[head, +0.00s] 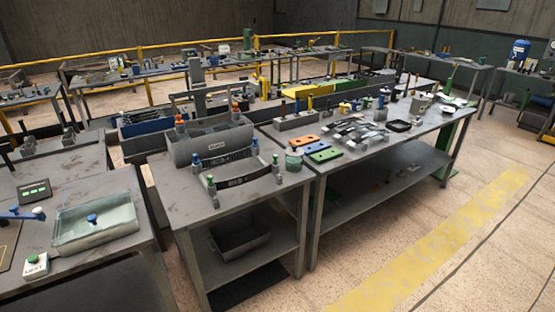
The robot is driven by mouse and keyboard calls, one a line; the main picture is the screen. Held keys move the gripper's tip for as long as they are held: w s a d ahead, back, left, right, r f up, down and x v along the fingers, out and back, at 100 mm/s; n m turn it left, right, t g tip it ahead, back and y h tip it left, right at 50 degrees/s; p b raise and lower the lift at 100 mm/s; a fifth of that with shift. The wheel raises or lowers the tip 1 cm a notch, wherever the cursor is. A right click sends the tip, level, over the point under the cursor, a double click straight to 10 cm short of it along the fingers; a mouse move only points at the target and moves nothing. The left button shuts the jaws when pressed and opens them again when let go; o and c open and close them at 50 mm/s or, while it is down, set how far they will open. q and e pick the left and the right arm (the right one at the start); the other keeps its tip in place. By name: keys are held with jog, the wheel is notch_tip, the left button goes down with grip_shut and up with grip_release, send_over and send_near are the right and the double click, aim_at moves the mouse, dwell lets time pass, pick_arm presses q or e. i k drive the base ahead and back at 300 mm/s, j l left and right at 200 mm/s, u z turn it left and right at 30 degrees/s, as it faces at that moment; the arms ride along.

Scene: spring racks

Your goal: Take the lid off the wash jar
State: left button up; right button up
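A low rectangular clear-glass vessel (97,231) stands on the left front table in the head view. A flat glass lid appears to cover it, with a blue knob (92,219) on top. A small round greenish jar (294,161) stands on the middle table, and its top is too small to read. No label shows which of these is the wash jar. Neither of my grippers is in view.
A white box with a green button (35,266) sits in front of the glass vessel, and a blue lever (15,213) is left of it. A grey bin (208,143) and racks with knobbed posts (246,179) fill the middle table.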

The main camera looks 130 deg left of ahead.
aim_at(294, 151)
jog(key=u, duration=4.35)
jog(key=i+l+z, duration=0.1)
jog(key=i+z, duration=0.25)
jog(key=i, duration=1)
